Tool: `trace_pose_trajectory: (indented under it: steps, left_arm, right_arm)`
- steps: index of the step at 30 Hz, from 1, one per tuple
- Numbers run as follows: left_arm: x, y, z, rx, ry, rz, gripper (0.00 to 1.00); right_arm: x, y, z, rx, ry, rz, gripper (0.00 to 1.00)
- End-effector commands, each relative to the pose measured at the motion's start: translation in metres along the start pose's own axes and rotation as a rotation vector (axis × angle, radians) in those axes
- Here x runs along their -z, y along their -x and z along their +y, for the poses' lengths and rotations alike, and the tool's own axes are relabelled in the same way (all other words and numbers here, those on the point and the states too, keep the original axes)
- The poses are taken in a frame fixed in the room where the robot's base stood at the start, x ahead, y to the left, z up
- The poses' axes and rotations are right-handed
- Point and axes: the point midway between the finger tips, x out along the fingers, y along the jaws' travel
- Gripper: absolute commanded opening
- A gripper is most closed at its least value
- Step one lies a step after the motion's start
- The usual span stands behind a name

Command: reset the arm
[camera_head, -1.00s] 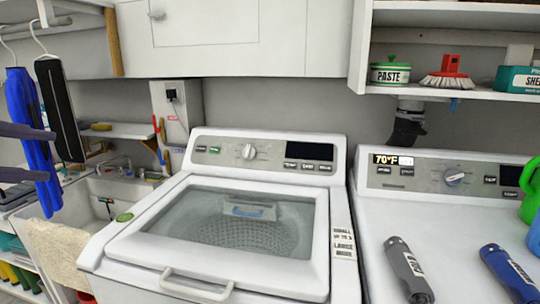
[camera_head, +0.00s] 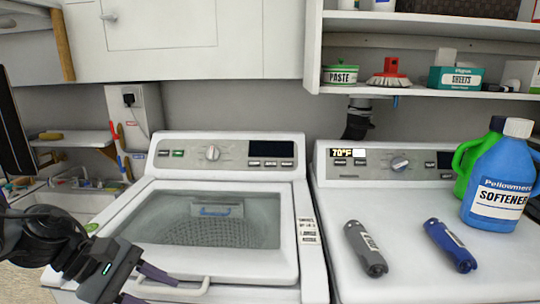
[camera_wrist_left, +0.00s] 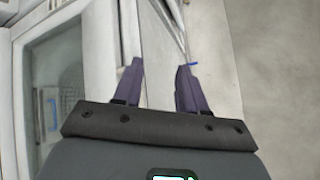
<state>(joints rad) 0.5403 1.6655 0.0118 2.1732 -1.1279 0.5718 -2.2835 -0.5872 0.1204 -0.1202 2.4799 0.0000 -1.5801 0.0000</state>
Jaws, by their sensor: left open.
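My left gripper (camera_head: 147,284) comes in at the lower left of the head view, low in front of the left washing machine (camera_head: 170,185) and close to its lid handle (camera_head: 172,287). I cannot tell whether it touches the handle. In the left wrist view its two purple fingers (camera_wrist_left: 159,85) are spread apart with nothing between them. The machine's front and clear lid show at the left of that view. My right gripper is in neither view.
A second white machine (camera_head: 450,255) stands at the right. A shelf (camera_head: 420,92) with small goods hangs above. A sink (camera_head: 75,205) is at the left.

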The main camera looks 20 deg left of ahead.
Motion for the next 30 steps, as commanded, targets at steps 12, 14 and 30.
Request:
trace_pose_trajectory:
  steps: [12,14,30]
  left_arm:
    - [-0.027,-0.221,-0.101,0.092,0.669,-0.471,0.41]
    - [-0.033,-0.24,-0.112,0.071,0.838,-0.513,0.41]
    - [0.036,-0.301,-0.201,0.46,-3.03,0.572,0.41]
  right_arm:
    - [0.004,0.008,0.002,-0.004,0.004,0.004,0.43]
    - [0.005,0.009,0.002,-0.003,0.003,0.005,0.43]
    - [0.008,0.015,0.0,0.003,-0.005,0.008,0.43]
